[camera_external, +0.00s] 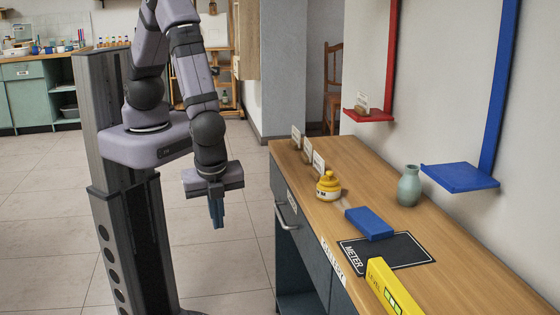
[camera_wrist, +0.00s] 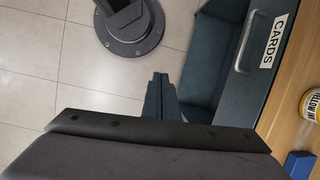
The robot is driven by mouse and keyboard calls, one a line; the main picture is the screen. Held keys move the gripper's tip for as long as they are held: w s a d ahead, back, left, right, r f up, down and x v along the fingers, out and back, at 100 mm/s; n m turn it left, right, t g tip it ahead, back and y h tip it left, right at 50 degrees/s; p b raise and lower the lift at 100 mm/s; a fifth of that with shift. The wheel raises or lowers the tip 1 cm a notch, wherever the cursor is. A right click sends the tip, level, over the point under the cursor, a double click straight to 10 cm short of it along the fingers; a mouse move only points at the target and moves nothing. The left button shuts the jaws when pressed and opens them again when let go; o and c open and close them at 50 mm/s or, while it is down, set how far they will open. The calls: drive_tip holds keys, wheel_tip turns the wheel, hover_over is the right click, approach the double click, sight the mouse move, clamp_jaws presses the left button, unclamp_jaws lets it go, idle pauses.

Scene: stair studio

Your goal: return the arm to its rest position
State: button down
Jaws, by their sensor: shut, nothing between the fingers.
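My gripper (camera_external: 217,212) hangs pointing down at the left of the counter, over open floor and clear of the counter's front edge. Its fingers are together with nothing between them. In the wrist view the dark fingertips (camera_wrist: 160,84) show in front of the drawer front. My arm is folded down from above, with the wrist below the elbow.
The wooden counter (camera_external: 330,165) holds a yellow jar (camera_external: 328,187), a green vase (camera_external: 409,186), a blue block (camera_external: 369,223), a black mat (camera_external: 410,247) and a yellow level (camera_external: 391,287). A drawer handle (camera_external: 286,216) sticks out from its front. Red (camera_external: 368,116) and blue (camera_external: 460,178) shelves hang behind.

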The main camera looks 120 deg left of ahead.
drive_tip(key=s+a+r+n+h+p, duration=0.2)
drive_tip(key=s+r+n, duration=0.4)
drive_tip(key=s+r, duration=0.25)
drive_tip(key=w+a+r+n+t, duration=0.1)
drive_tip(key=w+a+r+t, duration=0.1)
drive_tip(key=r, duration=0.3)
drive_tip(key=shift+w+a+r+n+h+p, duration=0.25)
drive_tip(key=shift+a+n+h+p, duration=0.05)
drive_tip(key=shift+a+p, duration=0.2)
